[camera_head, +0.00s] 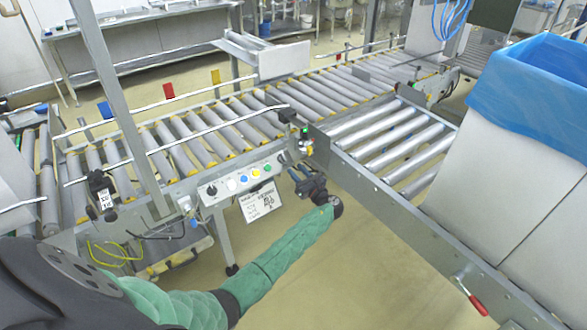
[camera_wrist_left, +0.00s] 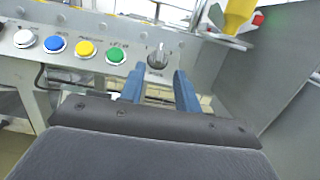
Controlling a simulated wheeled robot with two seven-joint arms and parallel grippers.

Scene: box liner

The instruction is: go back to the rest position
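My left gripper (camera_head: 294,172) is at the right end of a grey control panel (camera_head: 240,181) on the roller conveyor's side. In the left wrist view its two blue fingers (camera_wrist_left: 160,76) stand apart with nothing between them. A black rotary knob (camera_wrist_left: 158,58) shows just beyond the fingertips; I cannot tell whether they touch it. White, blue, yellow and green buttons (camera_wrist_left: 116,54) lie left of the knob. My left arm reaches out from the lower left in the head view. My right gripper is not in view.
A roller conveyor (camera_head: 190,145) runs behind the panel. A branch of rollers (camera_head: 395,140) with a metal side rail (camera_head: 400,215) lies to the right. A large box with a blue liner (camera_head: 530,90) stands on it. The floor below my arm is clear.

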